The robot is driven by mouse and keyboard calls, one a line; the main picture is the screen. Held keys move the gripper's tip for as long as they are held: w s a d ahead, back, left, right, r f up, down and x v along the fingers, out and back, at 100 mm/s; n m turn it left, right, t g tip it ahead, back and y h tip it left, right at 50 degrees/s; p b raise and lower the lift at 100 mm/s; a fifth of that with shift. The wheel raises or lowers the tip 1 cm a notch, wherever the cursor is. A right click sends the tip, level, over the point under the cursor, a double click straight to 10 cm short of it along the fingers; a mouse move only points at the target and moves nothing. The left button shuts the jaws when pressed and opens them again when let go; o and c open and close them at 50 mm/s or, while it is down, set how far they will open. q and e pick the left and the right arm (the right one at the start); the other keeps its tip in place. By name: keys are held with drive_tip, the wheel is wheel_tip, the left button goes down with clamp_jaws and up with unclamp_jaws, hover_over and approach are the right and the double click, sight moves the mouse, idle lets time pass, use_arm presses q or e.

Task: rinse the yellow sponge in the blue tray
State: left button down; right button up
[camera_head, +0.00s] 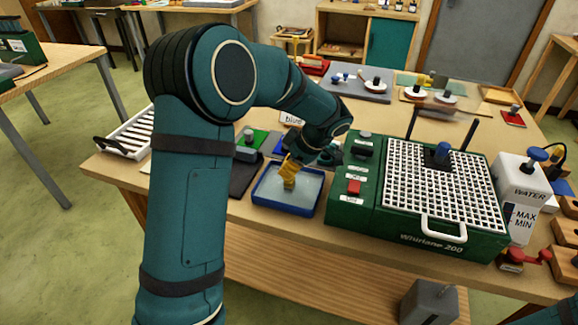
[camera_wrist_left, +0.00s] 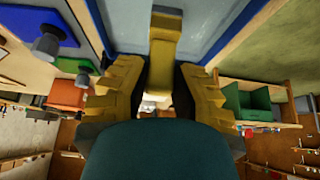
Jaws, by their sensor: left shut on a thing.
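The blue tray (camera_head: 271,206) lies near the front edge of the table, with a pale, flat inside. My left gripper (camera_head: 290,168) points down over it from the upper right, its yellow fingers shut on the yellow sponge (camera_head: 289,183). The sponge is small here and partly hidden by the fingers; I cannot tell whether its lower end touches the inside of the tray. In the left wrist view the yellow sponge (camera_wrist_left: 165,42) sits between the two fingers, with the pale tray inside behind it. My right gripper is not in view.
A green machine (camera_head: 350,214) with a white grid top (camera_head: 445,195) stands close right of the tray. A white water container (camera_head: 521,196) is beyond it. A dark mat (camera_head: 243,176) lies left of the tray, and a white ribbed rack (camera_head: 130,134) is at the far left.

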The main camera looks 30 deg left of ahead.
use_arm(q)
drive_tip(key=shift+f, duration=0.15)
drive_tip(key=shift+w+d+b, duration=0.1)
drive_tip(key=shift+d+b, duration=0.25)
drive_tip(key=shift+b, duration=0.1)
idle(0.6)
drive_tip(key=shift+s+a+b, duration=0.2)
drive_tip(key=shift+a+b, duration=0.15)
drive_tip(key=shift+a, duration=0.4)
idle(0.6)
drive_tip(key=shift+w+d+b, duration=0.1)
drive_tip(key=shift+d+b, duration=0.2)
drive_tip(key=shift+d, duration=0.1)
idle(1.5)
drive_tip(key=shift+r+p, duration=1.3)
drive_tip(key=shift+r, duration=1.25)
drive_tip(key=shift+r+p, duration=0.65)
drive_tip(key=shift+r, duration=0.85)
